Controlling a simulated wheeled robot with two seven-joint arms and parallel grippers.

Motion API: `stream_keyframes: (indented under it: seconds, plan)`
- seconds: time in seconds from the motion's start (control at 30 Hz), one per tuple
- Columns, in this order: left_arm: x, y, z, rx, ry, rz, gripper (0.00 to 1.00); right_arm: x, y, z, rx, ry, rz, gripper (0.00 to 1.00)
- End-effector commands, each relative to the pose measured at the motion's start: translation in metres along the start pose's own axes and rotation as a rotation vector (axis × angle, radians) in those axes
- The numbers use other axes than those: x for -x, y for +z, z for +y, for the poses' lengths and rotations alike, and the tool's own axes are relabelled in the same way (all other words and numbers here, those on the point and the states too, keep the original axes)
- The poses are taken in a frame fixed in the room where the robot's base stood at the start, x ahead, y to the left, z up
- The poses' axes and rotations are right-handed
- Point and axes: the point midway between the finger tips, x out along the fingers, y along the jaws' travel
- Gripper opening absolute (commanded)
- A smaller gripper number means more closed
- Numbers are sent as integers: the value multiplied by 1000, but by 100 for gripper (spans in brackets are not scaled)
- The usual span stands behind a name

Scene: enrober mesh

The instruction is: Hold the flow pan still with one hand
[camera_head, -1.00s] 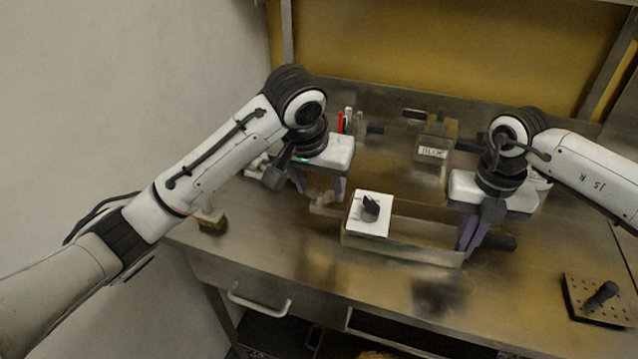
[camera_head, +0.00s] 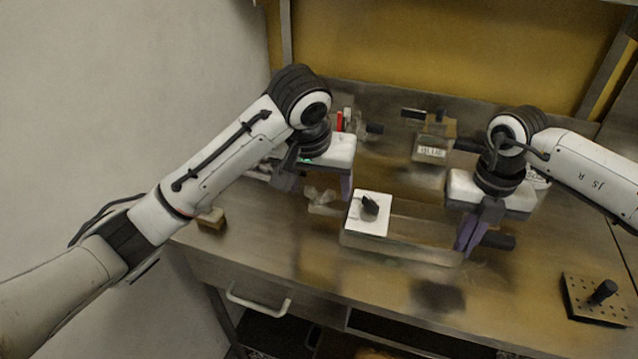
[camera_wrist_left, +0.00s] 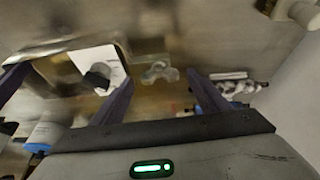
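The flow pan (camera_head: 400,250) is a long shallow metal tray near the bench's front edge. A white card with a black knob (camera_head: 367,214) lies over its left end; the card also shows in the left wrist view (camera_wrist_left: 100,62). My left gripper (camera_wrist_left: 160,98) is open and empty above the bench, left of and behind the card. In the head view only one left finger shows clearly.
A small pale lobed piece (camera_wrist_left: 160,72) lies below my left fingers. A labelled box (camera_head: 432,150) stands behind the pan. A perforated plate with a black knob (camera_head: 600,295) sits at the right front. A small block (camera_head: 211,218) is at the left edge. The bench before the pan is clear.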

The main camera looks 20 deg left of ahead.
Motion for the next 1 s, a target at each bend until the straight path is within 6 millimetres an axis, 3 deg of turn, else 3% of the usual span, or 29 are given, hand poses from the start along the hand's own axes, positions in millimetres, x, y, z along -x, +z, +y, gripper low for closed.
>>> stream_keyframes:
  seconds: [0.27, 0.7, 1.0]
  plan:
    - [9, -1, 0, -1, 2, 3, 69, 1, 0, 0, 0, 1, -1, 0]
    - [93, -2, -1, -2, -4, 7, 69, 0, 0, 0, 0, 1, -1, 0]
    - [119, 0, 0, 0, -1, 1, 69, 0, 0, 0, 0, 1, -1, 0]
